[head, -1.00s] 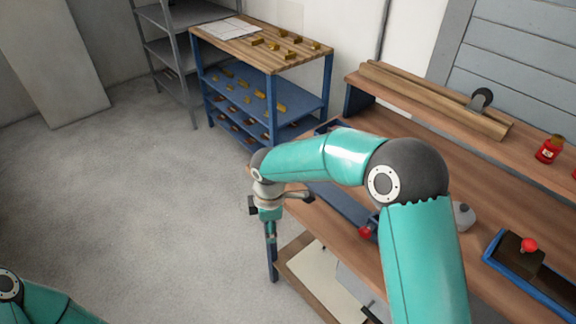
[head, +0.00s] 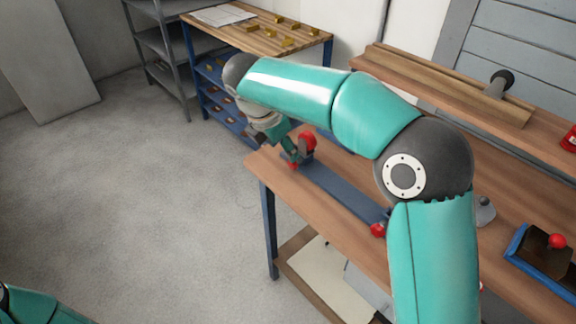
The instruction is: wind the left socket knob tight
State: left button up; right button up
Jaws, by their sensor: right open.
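A blue-grey bar (head: 340,192) lies along the front of the wooden workbench. At its left end is a red knob (head: 307,142), standing up, with a smaller red part below it. Another red knob (head: 377,230) sits at the bar's right end. My right gripper (head: 291,154) is open at the left end of the bar, close beside the left red knob. I cannot tell whether it touches the knob, as its fingers are small and partly hidden. Only a piece of my left arm shows at the lower left corner; its gripper is out of view.
The workbench (head: 268,173) has a raised back shelf with a wooden beam (head: 430,82). A blue tray (head: 520,244) with a red-knobbed dark block (head: 545,252) stands at the right. A blue-framed rack (head: 187,48) with yellow pieces stands behind. The floor at left is clear.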

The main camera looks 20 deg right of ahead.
aim_at(293, 165)
jog(key=b+x, duration=0.1)
jog(key=x, duration=0.7)
jog(key=shift+d+f, duration=0.1)
jog(key=shift+f, duration=0.15)
grip_shut()
jog(key=shift+f+b, duration=0.2)
jog(key=shift+b, duration=0.3)
jog(key=t+b, duration=0.1)
jog(key=b, duration=0.2)
jog(key=t+y+b, duration=0.1)
jog(key=t+b, duration=0.1)
jog(key=b, duration=0.2)
jog(key=shift+s+d+f+m, duration=0.2)
jog(key=shift+s+m, duration=0.1)
jog(key=shift+m, duration=0.1)
jog(key=shift+a+r+t, duration=0.1)
jog(key=shift+r+t, duration=0.1)
jog(key=shift+t, duration=0.1)
grip_release()
jog(key=shift+r, duration=0.1)
